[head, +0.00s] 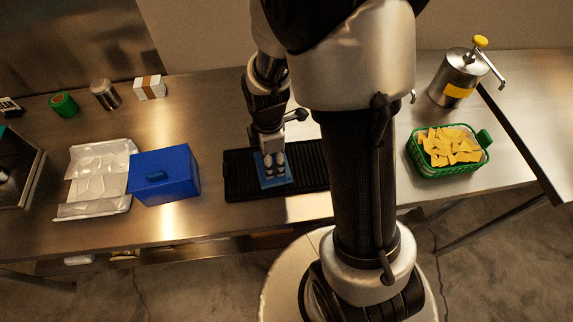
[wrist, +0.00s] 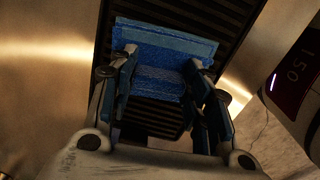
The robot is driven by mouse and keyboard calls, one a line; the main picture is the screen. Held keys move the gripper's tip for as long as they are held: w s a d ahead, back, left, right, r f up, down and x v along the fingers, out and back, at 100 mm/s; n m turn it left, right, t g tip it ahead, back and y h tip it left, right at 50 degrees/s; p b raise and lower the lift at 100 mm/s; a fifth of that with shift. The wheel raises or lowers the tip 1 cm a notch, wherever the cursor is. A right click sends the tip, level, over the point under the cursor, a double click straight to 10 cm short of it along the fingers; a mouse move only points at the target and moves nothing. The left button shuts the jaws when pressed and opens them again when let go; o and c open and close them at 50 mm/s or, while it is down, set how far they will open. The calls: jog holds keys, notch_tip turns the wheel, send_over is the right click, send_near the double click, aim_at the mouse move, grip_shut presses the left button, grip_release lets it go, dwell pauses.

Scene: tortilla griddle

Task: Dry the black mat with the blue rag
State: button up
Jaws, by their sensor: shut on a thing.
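The black mat (head: 312,161) is a ribbed rectangle lying on the steel counter, partly hidden behind my arm in the head view. The blue rag (head: 275,181) is on the mat's left part, under my gripper (head: 273,171). In the wrist view, the rag (wrist: 165,45) spreads across the ribbed mat (wrist: 190,12), with a part of it between the fingers. My gripper (wrist: 163,85) points down and is shut on the rag. I cannot tell how firmly the rag presses on the mat.
A blue box (head: 165,177) with a handle stands left of the mat, near a white tray (head: 98,180). A green basket (head: 447,170) of yellow chips and a steel pump dispenser (head: 457,79) stand to the right. Bare counter (head: 205,105) lies behind the mat's left side.

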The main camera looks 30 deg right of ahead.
jog(key=shift+r+p, duration=2.1)
jog(key=shift+r, duration=0.4)
jog(key=shift+c, duration=0.3)
